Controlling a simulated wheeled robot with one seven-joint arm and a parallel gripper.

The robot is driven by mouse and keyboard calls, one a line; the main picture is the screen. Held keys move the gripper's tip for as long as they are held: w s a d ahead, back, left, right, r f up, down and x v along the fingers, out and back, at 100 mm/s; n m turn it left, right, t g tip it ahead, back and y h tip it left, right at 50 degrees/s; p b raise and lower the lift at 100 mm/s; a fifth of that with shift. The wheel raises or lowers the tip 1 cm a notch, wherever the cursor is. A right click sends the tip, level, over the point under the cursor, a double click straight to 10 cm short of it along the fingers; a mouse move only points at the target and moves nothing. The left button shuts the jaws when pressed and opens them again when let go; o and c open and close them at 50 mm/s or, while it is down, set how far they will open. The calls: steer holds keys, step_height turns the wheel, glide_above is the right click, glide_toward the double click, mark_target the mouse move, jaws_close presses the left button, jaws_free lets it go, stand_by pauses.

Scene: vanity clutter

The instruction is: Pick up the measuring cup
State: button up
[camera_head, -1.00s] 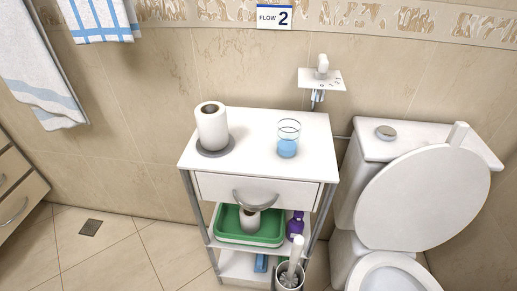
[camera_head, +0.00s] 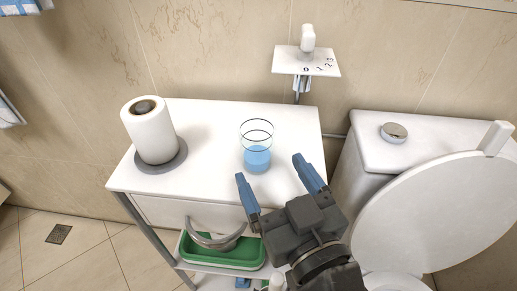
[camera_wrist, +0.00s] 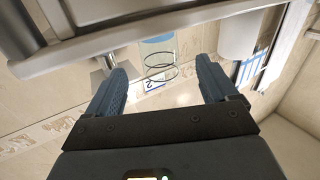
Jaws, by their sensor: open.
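The measuring cup (camera_head: 257,148) is a clear glass with dark rings and a blue lower part. It stands upright on the white cabinet top (camera_head: 215,118), right of its middle. My gripper (camera_head: 274,172) is open and empty, in front of the cup and a little to its right, with blue-grey fingers spread. In the wrist view the picture is upside down. There the cup (camera_wrist: 158,58) appears beyond and between the two fingertips (camera_wrist: 160,75), apart from both.
A paper roll on a grey disc holder (camera_head: 150,132) stands left of the cup. A wall shelf (camera_head: 307,62) with a white item hangs behind. A toilet with raised lid (camera_head: 430,215) is at the right. A green tray (camera_head: 220,250) sits below the drawer.

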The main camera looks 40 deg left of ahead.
mark_target(264, 141)
steer(key=shift+p+x, duration=0.5)
steer(key=shift+x, duration=3.35)
steer(key=shift+w+f, duration=0.15)
steer(key=shift+f, duration=0.05)
steer(key=shift+d, duration=0.1)
steer(key=c, duration=1.1)
steer(key=shift+r, duration=0.1)
steer(key=shift+r+p, duration=0.4)
steer(key=shift+r, duration=1.35)
steer(key=shift+d+r, duration=0.2)
steer(key=shift+r, duration=0.15)
steer(key=s+d+r, duration=0.3)
steer(key=d+r, duration=0.3)
steer(key=d, duration=0.4)
steer(key=shift+s+d+r, duration=0.15)
steer(key=shift+d+r, duration=0.1)
